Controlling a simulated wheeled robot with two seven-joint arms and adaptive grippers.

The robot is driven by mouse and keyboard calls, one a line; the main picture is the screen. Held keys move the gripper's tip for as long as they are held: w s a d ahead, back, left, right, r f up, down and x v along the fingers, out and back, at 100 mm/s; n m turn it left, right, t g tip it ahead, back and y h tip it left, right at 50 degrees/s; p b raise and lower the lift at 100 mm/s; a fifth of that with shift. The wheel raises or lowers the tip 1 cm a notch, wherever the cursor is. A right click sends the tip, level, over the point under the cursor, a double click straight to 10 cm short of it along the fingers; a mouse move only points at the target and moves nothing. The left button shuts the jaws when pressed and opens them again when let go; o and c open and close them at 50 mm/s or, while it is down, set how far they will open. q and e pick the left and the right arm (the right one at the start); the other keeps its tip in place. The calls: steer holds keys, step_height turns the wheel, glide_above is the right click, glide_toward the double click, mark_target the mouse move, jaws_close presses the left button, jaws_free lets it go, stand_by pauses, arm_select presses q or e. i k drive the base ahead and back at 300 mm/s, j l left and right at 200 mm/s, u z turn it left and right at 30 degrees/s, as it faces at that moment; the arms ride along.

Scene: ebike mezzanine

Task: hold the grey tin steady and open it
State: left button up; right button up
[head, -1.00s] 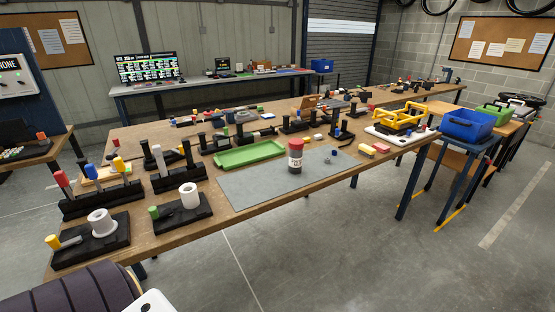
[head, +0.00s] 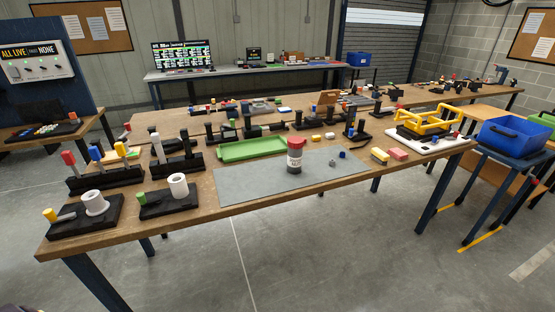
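Neither of my grippers shows in the head view, so nothing is seen touching the canister.
A green tray (head: 252,150) lies behind the mat. Black holders with white rolls (head: 96,203) stand at the left. A yellow block (head: 380,155), a pink block (head: 398,154) and a yellow-framed rack (head: 425,122) are at the right. A blue bin (head: 513,136) stands beyond. The mat's front is clear.

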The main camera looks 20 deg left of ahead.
mark_target(294, 156)
steer(key=i+l+u, duration=0.25)
steer(key=l, duration=0.15)
steer(key=l+u, duration=0.25)
steer(key=l, duration=0.15)
steer(key=l+u, duration=0.25)
steer(key=l, duration=0.2)
